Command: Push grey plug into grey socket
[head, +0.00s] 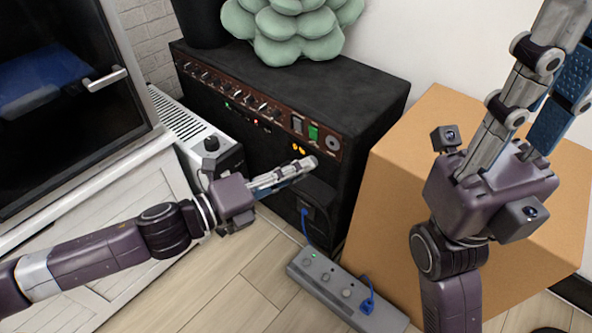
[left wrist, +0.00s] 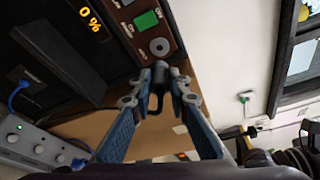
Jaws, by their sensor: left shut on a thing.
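The grey socket (left wrist: 159,46) is a round grey ring on the amplifier's brown panel. In the head view it is the disc (head: 332,143) at the panel's right end. My left gripper (head: 312,163) is shut on the dark grey plug (left wrist: 159,76), which sits between the fingertips with a dark cable hanging below. In the left wrist view the plug is just below the socket and appears apart from it; the exact gap is unclear. My right gripper (head: 553,70) is raised at the right, its fingers apart and empty where visible; its tips are near or past the top edge.
The black amplifier (head: 375,90) has knobs and a green switch (head: 314,132) beside the socket. An orange display reads 0 %. A cardboard box (head: 400,180) stands to its right. A power strip (head: 310,270) with blue cable lies on the floor. A white cabinet (head: 120,220) stands left.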

